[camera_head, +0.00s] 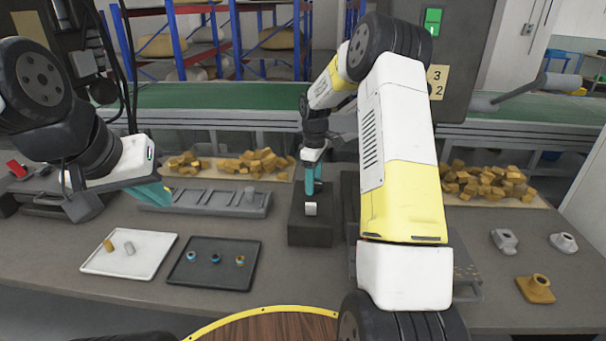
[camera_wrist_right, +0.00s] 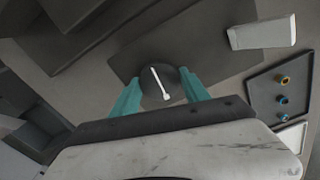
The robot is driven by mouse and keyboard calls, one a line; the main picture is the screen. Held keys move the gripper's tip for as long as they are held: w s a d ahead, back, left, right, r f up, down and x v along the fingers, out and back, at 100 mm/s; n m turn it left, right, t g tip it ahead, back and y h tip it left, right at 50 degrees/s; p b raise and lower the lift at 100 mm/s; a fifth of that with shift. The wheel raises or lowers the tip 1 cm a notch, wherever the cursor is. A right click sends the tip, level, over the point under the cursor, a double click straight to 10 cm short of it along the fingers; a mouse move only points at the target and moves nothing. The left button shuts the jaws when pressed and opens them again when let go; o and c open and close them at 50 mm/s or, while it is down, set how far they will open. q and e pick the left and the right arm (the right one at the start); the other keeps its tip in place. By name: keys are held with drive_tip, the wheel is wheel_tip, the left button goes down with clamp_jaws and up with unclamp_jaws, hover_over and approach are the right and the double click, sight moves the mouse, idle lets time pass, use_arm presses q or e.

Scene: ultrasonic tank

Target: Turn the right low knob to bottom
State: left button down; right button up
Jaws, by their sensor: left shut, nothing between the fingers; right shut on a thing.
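A round dark knob (camera_wrist_right: 175,80) with a white pointer line shows in the right wrist view, on a dark panel (camera_wrist_right: 128,68). The line runs slantwise across the knob, from upper left to lower right in that view. My right gripper (camera_wrist_right: 160,98) has its teal fingers on both sides of the knob and is shut on it. In the head view, my right gripper (camera_head: 314,178) is over the dark box (camera_head: 311,233), and the knob cannot be made out there. My left gripper (camera_head: 158,197) is shut and empty, above the table's left part.
A white tray (camera_head: 105,264) with small cylinders and a dark tray (camera_head: 212,277) with rings lie at front left. A grey rack (camera_head: 225,204) stands behind them. A yellow part (camera_head: 535,289) and grey parts lie at right.

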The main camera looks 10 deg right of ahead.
drive_tip(key=shift+n, duration=0.7)
drive_tip(key=o, duration=1.4)
drive_tip(key=shift+c, duration=0.2)
drive_tip(key=shift+r, duration=0.1)
wheel_tip(320, 180, up, 8)
drive_tip(key=shift+f, duration=0.15)
